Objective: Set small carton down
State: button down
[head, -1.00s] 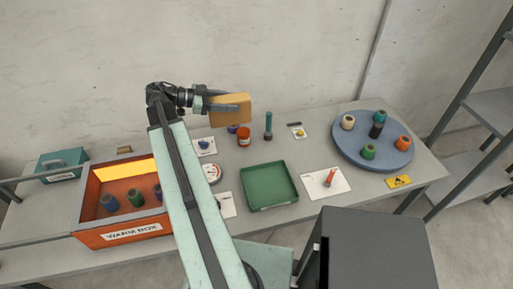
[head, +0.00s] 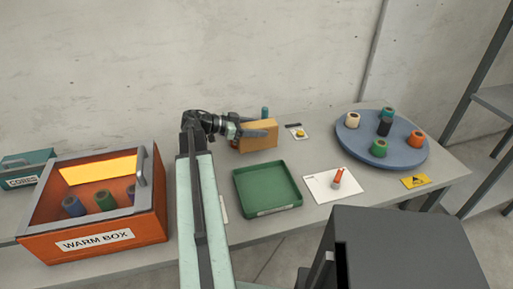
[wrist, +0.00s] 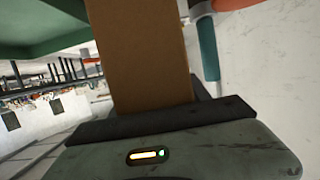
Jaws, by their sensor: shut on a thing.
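The small carton (head: 258,136) is a tan box in the head view, at the back of the table behind the green tray. My gripper (head: 262,126) is shut on it near its top. In the wrist view the carton (wrist: 138,60) fills the middle, rising from the dark jaw (wrist: 150,122). I cannot tell whether the carton's underside touches the table. It hides things behind it.
The green tray (head: 268,204) is just in front of the carton. The orange warm box (head: 150,228) is at left, and a blue round turntable (head: 350,148) with several spools is at right. A white card (head: 318,190) lies right of the tray.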

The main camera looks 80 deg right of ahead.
aim_at(257, 139)
notch_tip(257, 139, down, 6)
jog(key=b, duration=0.4)
jog(key=shift+r, duration=0.5)
jog(key=shift+f, duration=0.25)
jog(key=c, duration=0.5)
grip_release()
jog(key=shift+r, duration=0.1)
jog(key=shift+r, duration=0.1)
